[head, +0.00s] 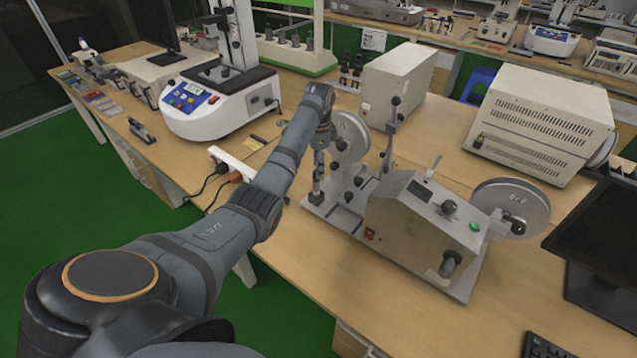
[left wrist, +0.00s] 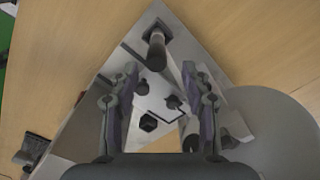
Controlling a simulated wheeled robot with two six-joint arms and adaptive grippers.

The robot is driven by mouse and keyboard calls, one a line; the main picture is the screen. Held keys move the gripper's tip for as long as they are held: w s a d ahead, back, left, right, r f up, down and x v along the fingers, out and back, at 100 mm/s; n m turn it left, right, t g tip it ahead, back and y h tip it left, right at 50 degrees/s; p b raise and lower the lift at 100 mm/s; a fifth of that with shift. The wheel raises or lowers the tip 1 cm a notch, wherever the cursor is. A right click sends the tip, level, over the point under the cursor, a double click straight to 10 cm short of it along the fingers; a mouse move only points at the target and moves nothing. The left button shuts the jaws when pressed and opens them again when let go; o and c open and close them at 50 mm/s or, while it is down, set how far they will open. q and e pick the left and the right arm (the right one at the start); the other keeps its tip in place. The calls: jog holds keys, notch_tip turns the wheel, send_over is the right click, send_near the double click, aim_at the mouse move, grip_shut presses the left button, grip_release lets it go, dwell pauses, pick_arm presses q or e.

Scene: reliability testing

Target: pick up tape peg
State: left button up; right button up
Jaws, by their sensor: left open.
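The test machine (head: 410,220) is a grey metal device on the wooden bench, with a base plate and upright posts. My left gripper (head: 317,190) points down at its far left end, beside a grey disc (head: 350,136). In the left wrist view the left gripper (left wrist: 160,105) is open, its two fingers apart over the machine's plate, with no object clearly held. A dark cylindrical peg (left wrist: 156,50) stands on the plate beyond the fingertips. Dark knobs (left wrist: 148,122) show between the fingers. I cannot tell which part is the tape peg. The right gripper is not in view.
A second grey disc (head: 512,208) is at the machine's right end. A white instrument (head: 222,100) stands behind my left arm, and a beige cabinet (head: 541,125) at the right back. A dark monitor (head: 600,240) is at the right. The bench front (head: 350,285) is clear.

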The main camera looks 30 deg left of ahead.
aim_at(317, 186)
pick_arm(q)
notch_tip(317, 186, down, 3)
jog(key=shift+r, duration=0.15)
jog(key=shift+f, duration=0.4)
jog(key=shift+s+f, duration=0.1)
jog(key=shift+f, duration=0.15)
jog(key=f, duration=0.1)
jog(key=f+p, duration=0.1)
jog(key=f, duration=0.2)
jog(key=shift+s+a, duration=0.15)
jog(key=shift+s, duration=0.2)
jog(key=shift+f, duration=0.3)
grip_shut()
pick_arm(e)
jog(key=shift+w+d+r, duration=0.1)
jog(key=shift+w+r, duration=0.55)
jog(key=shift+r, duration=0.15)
